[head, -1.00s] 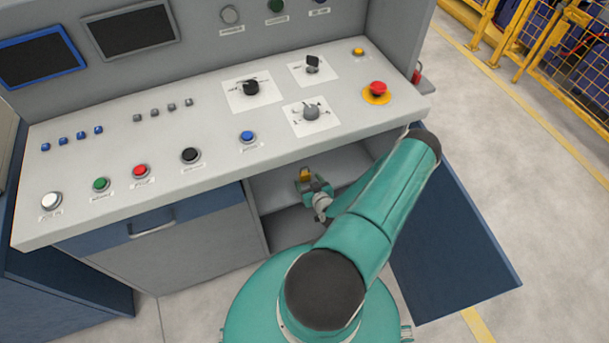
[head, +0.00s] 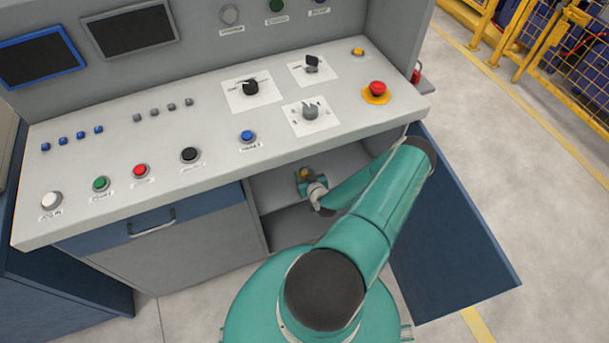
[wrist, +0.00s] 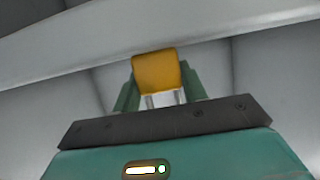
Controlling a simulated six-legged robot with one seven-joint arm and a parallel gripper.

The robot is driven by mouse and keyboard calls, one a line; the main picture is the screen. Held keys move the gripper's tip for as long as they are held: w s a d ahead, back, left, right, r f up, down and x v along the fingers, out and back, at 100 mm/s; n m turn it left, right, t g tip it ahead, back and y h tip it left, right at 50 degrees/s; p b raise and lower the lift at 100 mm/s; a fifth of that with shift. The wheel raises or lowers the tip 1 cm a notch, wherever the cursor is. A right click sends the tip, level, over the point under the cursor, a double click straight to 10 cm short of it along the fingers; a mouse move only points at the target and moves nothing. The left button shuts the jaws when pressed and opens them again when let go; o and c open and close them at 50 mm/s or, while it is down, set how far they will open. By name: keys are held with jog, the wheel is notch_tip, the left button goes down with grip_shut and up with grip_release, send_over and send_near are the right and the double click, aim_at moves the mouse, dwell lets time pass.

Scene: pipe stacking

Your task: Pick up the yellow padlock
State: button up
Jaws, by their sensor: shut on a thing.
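The yellow padlock (wrist: 157,73) is between the two green fingers of my gripper (wrist: 155,88) in the wrist view. Its yellow body faces away from the palm and its silver shackle points back toward the palm. My gripper is shut on it. I cannot tell whether the padlock touches the shelf.
A cabinet shelf (head: 276,193) lies below my gripper. The desk top (head: 215,175) overhangs the opening. An open blue door (head: 455,235) stands to the right of my arm. A closed drawer (head: 160,223) is to the left.

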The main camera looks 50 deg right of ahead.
jog(key=shift+r, duration=0.1)
jog(key=shift+r, duration=0.5)
notch_tip(320, 180, up, 2)
jog(key=shift+s+d+r, duration=0.1)
jog(key=shift+r, duration=0.1)
jog(key=s+d+r, duration=0.1)
jog(key=s+r, duration=0.2)
jog(key=s, duration=0.1)
jog(key=s+d+r, duration=0.2)
jog(key=s+r, duration=0.1)
jog(key=s, duration=0.1)
jog(key=s+d+r, duration=0.2)
jog(key=s+r, duration=0.1)
jog(key=s, duration=0.1)
jog(key=shift+s+r, duration=0.2)
jog(key=shift+s, duration=0.15)
jog(key=shift+s, duration=0.1)
